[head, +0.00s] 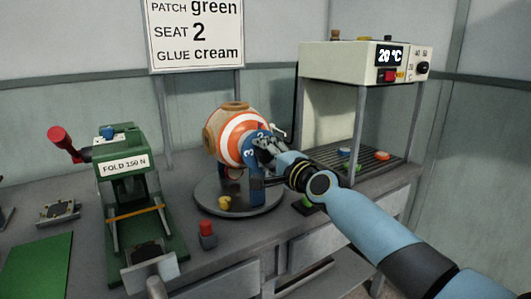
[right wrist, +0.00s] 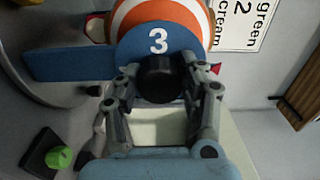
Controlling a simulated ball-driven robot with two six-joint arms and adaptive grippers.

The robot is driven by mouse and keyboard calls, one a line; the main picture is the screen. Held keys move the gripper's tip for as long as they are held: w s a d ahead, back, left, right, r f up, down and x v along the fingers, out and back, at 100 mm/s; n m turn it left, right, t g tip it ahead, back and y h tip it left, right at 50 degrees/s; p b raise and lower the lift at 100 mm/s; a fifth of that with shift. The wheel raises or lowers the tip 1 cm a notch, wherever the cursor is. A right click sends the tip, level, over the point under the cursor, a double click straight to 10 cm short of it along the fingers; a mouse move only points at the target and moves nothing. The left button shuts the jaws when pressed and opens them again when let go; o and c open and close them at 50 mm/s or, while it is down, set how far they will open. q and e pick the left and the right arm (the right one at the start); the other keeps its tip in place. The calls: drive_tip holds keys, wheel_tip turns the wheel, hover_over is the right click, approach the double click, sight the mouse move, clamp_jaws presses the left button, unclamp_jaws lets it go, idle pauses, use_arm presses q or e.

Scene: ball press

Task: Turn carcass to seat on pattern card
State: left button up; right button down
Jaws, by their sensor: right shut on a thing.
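The carcass (head: 238,125) is a tan ball with orange and white bands, seated in a blue holder (head: 257,188) on a round grey turntable (head: 212,207). The holder shows a white 3 and another numeral too small to read surely. The pattern card (head: 198,32) on the back wall reads PATCH green, SEAT 2, GLUE cream. My right gripper (head: 268,147) is at the carcass's right side. In the right wrist view it is shut on a black knob (right wrist: 158,80) in front of the blue plate (right wrist: 130,48) marked 3. My left gripper is not in view.
A green fold press (head: 125,185) with a red-knobbed lever stands left. A cream heater unit (head: 345,62) showing 20 °C stands right, above a rack (head: 375,160) with coloured pieces.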

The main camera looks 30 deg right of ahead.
drive_tip(key=shift+f, duration=0.1)
idle(0.4)
drive_tip(key=c, duration=0.7)
unclamp_jaws()
drive_tip(key=shift+c, duration=0.2)
drive_tip(key=shift+s, duration=0.15)
drive_tip(key=s+d, duration=0.1)
drive_tip(key=s, duration=1)
drive_tip(key=shift+s, duration=0.4)
